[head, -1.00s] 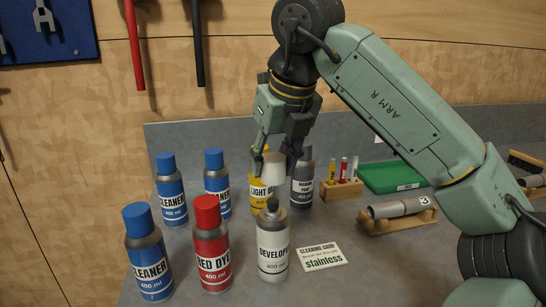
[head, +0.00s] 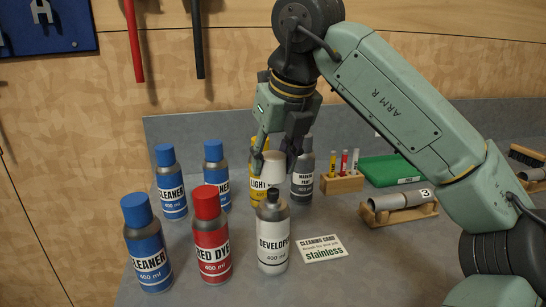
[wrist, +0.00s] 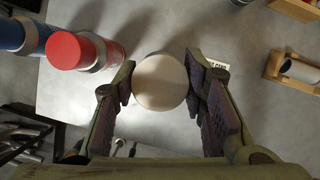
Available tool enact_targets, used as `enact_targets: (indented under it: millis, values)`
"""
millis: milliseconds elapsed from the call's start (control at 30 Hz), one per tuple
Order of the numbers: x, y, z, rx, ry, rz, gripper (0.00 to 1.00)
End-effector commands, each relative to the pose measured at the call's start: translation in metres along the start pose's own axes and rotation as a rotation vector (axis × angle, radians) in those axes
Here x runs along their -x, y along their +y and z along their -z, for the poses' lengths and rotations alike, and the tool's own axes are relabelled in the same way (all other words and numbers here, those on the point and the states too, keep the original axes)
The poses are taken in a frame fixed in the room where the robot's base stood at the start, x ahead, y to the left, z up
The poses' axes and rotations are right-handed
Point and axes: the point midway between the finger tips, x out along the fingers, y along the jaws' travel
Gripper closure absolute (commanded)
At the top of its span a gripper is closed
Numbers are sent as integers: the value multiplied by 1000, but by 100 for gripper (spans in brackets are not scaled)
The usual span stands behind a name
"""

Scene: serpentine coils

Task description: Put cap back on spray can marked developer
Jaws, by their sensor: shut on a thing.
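The developer can (head: 273,240) stands upright and uncapped at the front of the bench, its dark nozzle showing in the head view. My gripper (head: 276,165) is shut on a white cap (head: 274,168) and holds it just above the can's top. A gap between cap and nozzle is hard to make out in the head view. In the wrist view my gripper (wrist: 165,85) has the round white cap (wrist: 160,80) between its two fingers; the cap hides the developer can below.
The red dye can (head: 211,235) stands close left, with blue-capped cleaner cans (head: 147,245) beyond it. A yellow can (head: 256,190) and a marking paint can (head: 303,175) stand behind. A cleaning card (head: 321,248) lies right. A wooden tube stand (head: 398,210) is further right.

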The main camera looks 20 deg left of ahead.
Motion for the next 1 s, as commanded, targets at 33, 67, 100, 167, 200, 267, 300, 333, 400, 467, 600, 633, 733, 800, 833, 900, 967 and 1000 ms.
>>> enact_targets:
  millis: [33,67,100,167,200,267,300,333,400,467,600,633,733,800,833,900,967,1000]
  values:
    - [0,0,0,0,0,0,73]
    - [0,0,0,0,0,0,73]
    - [0,0,0,0,0,0,73]
    - [0,0,0,0,0,0,73]
    - [0,0,0,0,0,0,73]
    - [-1,0,1,0,0,0,73]
    - [-2,0,1,0,0,0,73]
    - [-3,0,1,0,0,0,73]
    - [-6,0,2,0,1,0,73]
    - [-8,0,4,0,1,0,73]
    - [-14,0,6,0,1,0,73]
    - [-15,0,6,0,1,0,73]
    - [-18,0,8,0,0,0,73]
    - [-19,0,8,0,0,0,73]
    - [-19,0,8,0,0,0,73]
    - [-19,0,8,0,0,0,73]
    - [-19,0,8,0,0,0,73]
    - [-19,0,8,0,0,0,73]
